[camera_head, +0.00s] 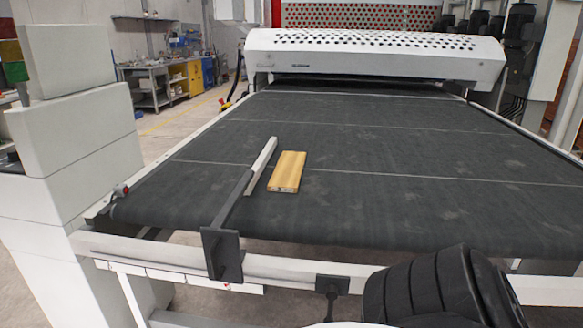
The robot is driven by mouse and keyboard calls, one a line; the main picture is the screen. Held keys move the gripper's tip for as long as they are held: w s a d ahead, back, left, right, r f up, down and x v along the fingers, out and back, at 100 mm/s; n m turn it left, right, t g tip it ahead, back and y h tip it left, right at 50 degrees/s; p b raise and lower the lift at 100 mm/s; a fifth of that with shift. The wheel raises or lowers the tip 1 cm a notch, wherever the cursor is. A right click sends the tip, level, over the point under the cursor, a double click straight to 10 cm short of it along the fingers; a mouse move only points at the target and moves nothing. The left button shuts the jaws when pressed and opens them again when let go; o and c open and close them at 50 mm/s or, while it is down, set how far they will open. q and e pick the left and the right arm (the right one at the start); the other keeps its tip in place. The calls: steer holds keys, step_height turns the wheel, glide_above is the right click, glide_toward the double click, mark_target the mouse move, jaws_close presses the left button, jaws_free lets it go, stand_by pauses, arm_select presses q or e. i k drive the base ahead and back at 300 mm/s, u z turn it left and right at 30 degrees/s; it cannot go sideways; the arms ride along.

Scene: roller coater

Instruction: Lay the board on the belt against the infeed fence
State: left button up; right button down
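The yellow wooden board (288,171) lies flat on the dark belt (390,205), just right of the infeed fence. The fence is a straight bar with a pale far part (262,166) and a dark near part (231,202), held by a black bracket (222,255) at the belt's front edge. The board runs roughly along the fence. A narrow dark strip of belt shows between them, so they look slightly apart. The board's near end shows small dark marks. Neither gripper is in view, and nothing holds the board.
The white perforated machine hood (375,57) spans the far end of the belt. White stacked blocks (75,125) stand at the left. A black ribbed part (440,290) covers the bottom right. The belt right of the board is clear.

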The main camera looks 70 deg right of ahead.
mark_target(286, 177)
steer(key=k, duration=1.15)
steer(key=z, duration=1.25)
steer(key=i, duration=0.35)
steer(key=z, duration=0.1)
